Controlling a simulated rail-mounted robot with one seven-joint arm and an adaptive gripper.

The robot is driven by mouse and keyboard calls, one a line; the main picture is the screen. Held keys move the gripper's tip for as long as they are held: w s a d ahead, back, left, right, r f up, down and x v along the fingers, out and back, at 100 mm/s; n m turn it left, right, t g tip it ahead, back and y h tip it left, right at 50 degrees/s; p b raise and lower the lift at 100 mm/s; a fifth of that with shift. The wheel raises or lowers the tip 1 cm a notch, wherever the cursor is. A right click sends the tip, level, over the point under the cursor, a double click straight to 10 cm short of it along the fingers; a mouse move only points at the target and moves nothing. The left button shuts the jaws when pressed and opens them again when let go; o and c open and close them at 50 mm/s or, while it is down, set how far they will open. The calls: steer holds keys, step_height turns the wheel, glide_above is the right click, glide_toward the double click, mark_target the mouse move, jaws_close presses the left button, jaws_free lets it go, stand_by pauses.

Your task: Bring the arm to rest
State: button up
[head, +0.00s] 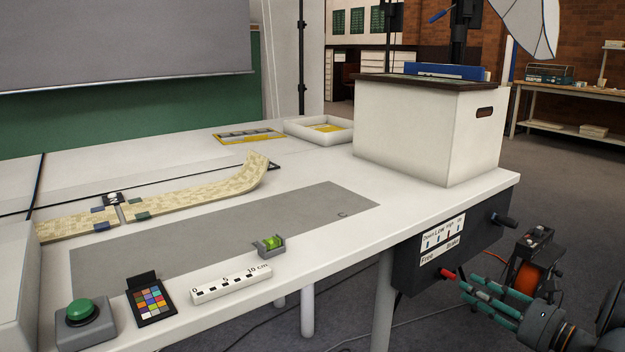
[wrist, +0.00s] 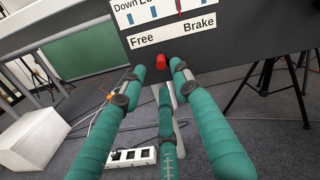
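My gripper (head: 466,284) is at the lower right of the head view, in front of the dark control panel (head: 408,262) under the table's edge. Its green-wrapped fingers point at the panel. In the wrist view, the fingertips of my gripper (wrist: 158,80) are apart with nothing held between them. A red knob (wrist: 161,61) shows just beyond the tips, below the "Free" and "Brake" label; it also shows in the head view (head: 447,273). I cannot tell whether a fingertip touches it.
The white table (head: 330,250) bears a lidded box (head: 425,135), a green button (head: 80,312), a color chart (head: 152,298), a scale bar (head: 230,283) and a level (head: 271,246). A black knob (head: 505,221) juts from the panel. A tripod (wrist: 268,85) and power strip (wrist: 132,157) stand below.

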mark_target(449, 272)
steer(key=x, duration=0.5)
steer(key=p+x, duration=0.1)
steer(key=x, duration=0.1)
steer(key=shift+w+r, duration=0.35)
steer(key=shift+r, duration=0.05)
steer(key=shift+w+d+r+m+p, duration=0.1)
steer(key=shift+d+m+p, duration=0.15)
steer(key=shift+m+p, duration=0.7)
steer(key=shift+w+d+m, duration=0.1)
steer(key=shift+m, duration=0.35)
